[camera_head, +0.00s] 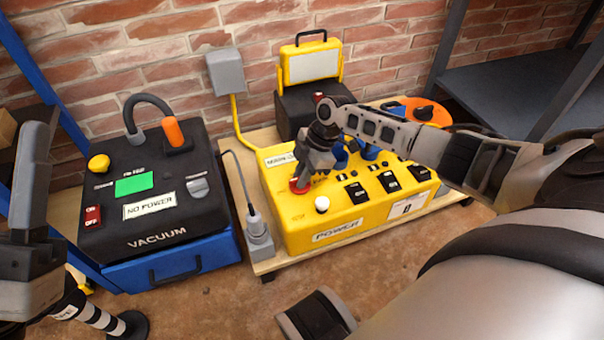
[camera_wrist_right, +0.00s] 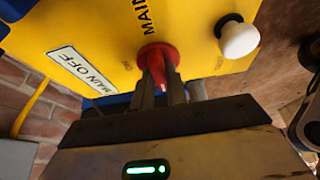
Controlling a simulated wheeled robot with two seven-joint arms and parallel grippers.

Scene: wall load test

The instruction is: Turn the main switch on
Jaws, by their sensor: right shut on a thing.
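The main switch is a red rotary knob (camera_head: 299,185) on the top of the yellow power box (camera_head: 288,226). My right gripper (camera_head: 309,172) reaches down over the box and is shut on the knob. In the right wrist view, the red knob (camera_wrist_right: 157,54) sits between the two grey fingers (camera_wrist_right: 160,90), below the word MAIN. A label reading MAIN OFF (camera_wrist_right: 80,67) is beside it. My left arm shows at the left edge of the head view, but its fingertips cannot be made out clearly.
A white button (camera_head: 322,204) stands close to the knob. Black switches and blue plugs sit further right on the box. The black vacuum unit (camera_head: 150,215), labelled NO POWER, stands at left. A yellow-framed lamp (camera_head: 313,64) stands behind, against the brick wall.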

